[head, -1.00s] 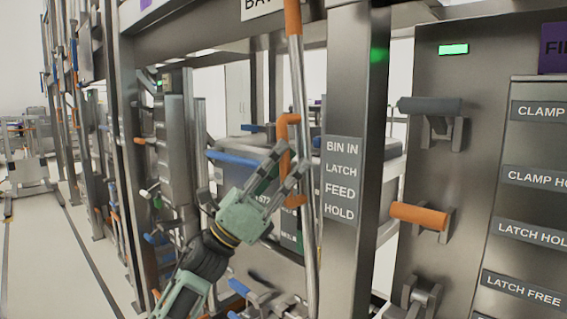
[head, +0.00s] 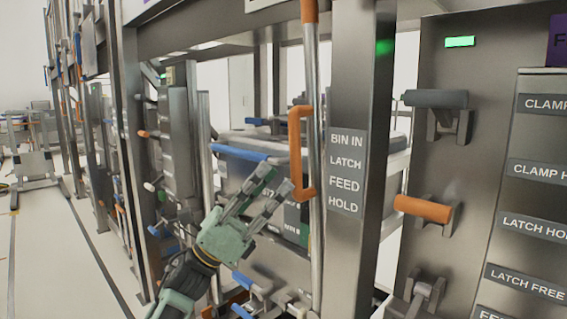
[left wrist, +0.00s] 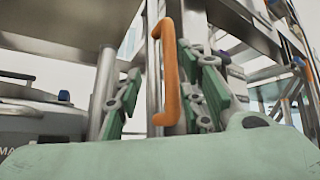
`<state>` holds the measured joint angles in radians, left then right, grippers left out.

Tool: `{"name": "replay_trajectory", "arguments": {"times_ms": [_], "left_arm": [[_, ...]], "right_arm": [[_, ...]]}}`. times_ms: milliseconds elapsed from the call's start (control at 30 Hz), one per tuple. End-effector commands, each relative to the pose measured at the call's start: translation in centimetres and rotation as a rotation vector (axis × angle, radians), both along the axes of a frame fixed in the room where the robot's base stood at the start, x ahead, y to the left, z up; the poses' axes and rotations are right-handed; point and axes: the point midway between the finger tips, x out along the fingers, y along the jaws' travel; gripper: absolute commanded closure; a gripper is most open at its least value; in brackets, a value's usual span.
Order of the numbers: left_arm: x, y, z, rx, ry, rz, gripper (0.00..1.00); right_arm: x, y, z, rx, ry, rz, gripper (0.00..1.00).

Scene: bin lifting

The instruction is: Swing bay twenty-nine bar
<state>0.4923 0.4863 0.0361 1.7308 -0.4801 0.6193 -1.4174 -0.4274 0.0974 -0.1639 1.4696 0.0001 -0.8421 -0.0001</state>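The bay's upright metal bar (head: 315,110) stands close beside the post and carries an orange C-shaped handle (head: 295,150). My left gripper (head: 279,180) is open and empty, just below and left of the handle in the head view, with its fingers pointing up towards it. In the left wrist view the orange handle (left wrist: 169,75) shows between the two spread fingers; I cannot tell whether they touch it. A grey bin (head: 232,172) with a blue front edge sits behind the bar, partly hidden by my gripper. My right gripper is not in view.
A post with a sign (head: 345,172) reading BIN IN, LATCH, FEED, HOLD stands right of the bar. Further right, a panel holds a grey lever (head: 437,99) and an orange lever (head: 423,209) below a lit green lamp (head: 460,41). Open floor lies at left.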

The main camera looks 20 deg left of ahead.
Motion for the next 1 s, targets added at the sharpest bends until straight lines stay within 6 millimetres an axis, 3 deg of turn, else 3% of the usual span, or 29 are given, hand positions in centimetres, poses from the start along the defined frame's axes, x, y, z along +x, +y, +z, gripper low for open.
{"name": "replay_trajectory", "arguments": {"times_ms": [100,333,1000], "left_arm": [[-1.0,1.2,-2.0,-0.001,0.005,0.001,0.64],[-2.2,2.5,-3.8,0.000,0.002,-0.002,0.64],[-2.4,2.7,-4.0,0.000,0.000,-0.001,0.64]], "right_arm": [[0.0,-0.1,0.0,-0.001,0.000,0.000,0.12],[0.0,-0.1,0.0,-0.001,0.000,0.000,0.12],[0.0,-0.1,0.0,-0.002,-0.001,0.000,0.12]]}}
